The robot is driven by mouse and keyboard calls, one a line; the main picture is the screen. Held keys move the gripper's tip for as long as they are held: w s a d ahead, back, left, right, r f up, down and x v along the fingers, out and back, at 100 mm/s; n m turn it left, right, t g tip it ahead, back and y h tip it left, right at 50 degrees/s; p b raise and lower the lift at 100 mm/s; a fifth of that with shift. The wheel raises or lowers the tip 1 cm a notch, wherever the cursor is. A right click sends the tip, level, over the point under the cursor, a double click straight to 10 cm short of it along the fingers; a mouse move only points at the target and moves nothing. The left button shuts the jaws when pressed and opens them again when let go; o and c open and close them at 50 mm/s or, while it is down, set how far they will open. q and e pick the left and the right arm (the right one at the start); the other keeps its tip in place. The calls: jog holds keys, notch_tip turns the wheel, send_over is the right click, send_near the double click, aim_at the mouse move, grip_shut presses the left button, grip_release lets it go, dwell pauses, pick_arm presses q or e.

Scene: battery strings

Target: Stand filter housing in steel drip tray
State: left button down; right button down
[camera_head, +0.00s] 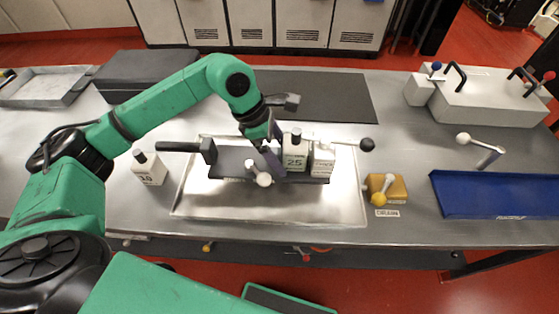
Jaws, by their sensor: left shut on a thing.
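A white housing marked 25 (295,158) with a dark cap stands about upright over the middle of the shiny steel tray (205,207). My left gripper (272,157) reaches down from above against its left side and seems shut on it; the fingers are partly hidden, and whether its base touches the tray cannot be told. A similar white housing (149,171) with a dark cap stands on the bench left of the tray. My right gripper is not in view.
Another white block (323,160) stands close right of the marked 25 housing. A yellow block (396,187) and blue tray (490,196) lie right. The tray's front is clear.

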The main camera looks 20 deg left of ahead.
pick_arm(q)
notch_tip(320, 180, down, 4)
jog(key=shift+r, duration=0.1)
jog(key=shift+f, duration=0.25)
grip_release()
jog(key=shift+s+f, duration=0.1)
jog(key=shift+f, duration=0.05)
jog(key=shift+a+r, duration=0.1)
jog(key=shift+r, duration=0.25)
jog(key=b+v, duration=0.1)
jog(key=v, duration=1)
jog(key=shift+r, duration=0.3)
